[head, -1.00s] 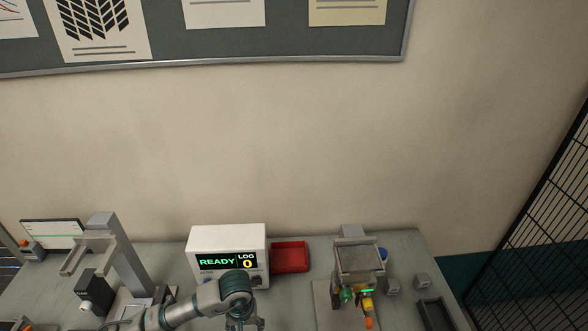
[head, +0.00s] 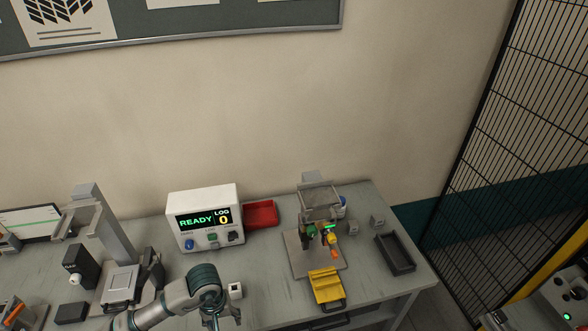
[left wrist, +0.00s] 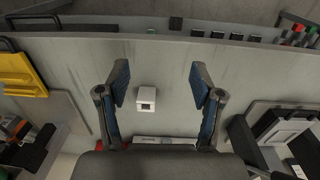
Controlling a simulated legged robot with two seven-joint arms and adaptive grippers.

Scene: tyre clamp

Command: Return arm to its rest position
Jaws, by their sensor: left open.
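My left arm comes in from the bottom left in the head view. Its gripper (head: 215,318) is at the bottom edge, over the front of the bench. In the left wrist view the two fingers (left wrist: 160,85) are spread apart with nothing between them. A small white block with a dark opening (head: 236,290) lies on the bench just right of the gripper. It also shows in the left wrist view (left wrist: 146,98), below and between the fingers, apart from both. My right gripper is not in view.
A white box reading READY, LOG 0 (head: 205,199) stands behind my arm, beside a red bin (head: 260,214). A clamp fixture (head: 319,200), a yellow tray (head: 327,288) and a black tray (head: 395,253) are to the right. A grey stand (head: 112,232) is left. A mesh fence rises at right.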

